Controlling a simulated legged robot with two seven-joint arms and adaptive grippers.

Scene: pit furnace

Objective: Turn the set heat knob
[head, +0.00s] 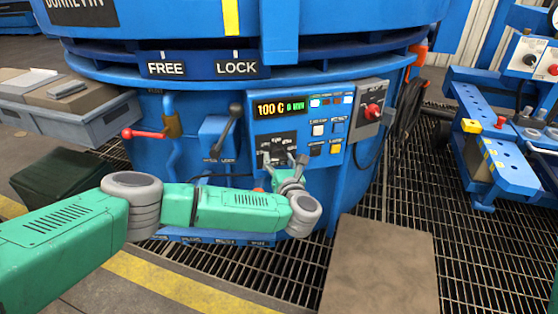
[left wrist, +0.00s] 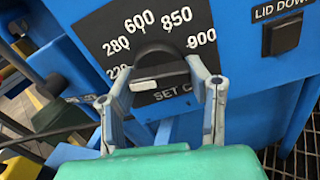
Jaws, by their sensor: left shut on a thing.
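The set heat knob (left wrist: 158,58) is a dark round knob with a white pointer bar, on a black dial plate marked 220, 280, 600, 850 and 900. Its pointer bar lies toward the left, near the 220 end. My left gripper (left wrist: 160,72) has one finger on each side of the knob and is shut on it. In the head view, my left gripper (head: 285,161) reaches the dial plate (head: 279,140) at the lower left of the blue control panel and hides part of the knob. The panel display (head: 279,107) reads 100 C. My right gripper is not in view.
A lever (head: 227,125) and a red-handled valve (head: 145,133) stand left of the panel. A box with a red knob (head: 371,112) is to its right. Panel buttons, including LID DOWN (left wrist: 282,36), sit right of the dial. A brown plate (head: 380,270) lies on the floor grating.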

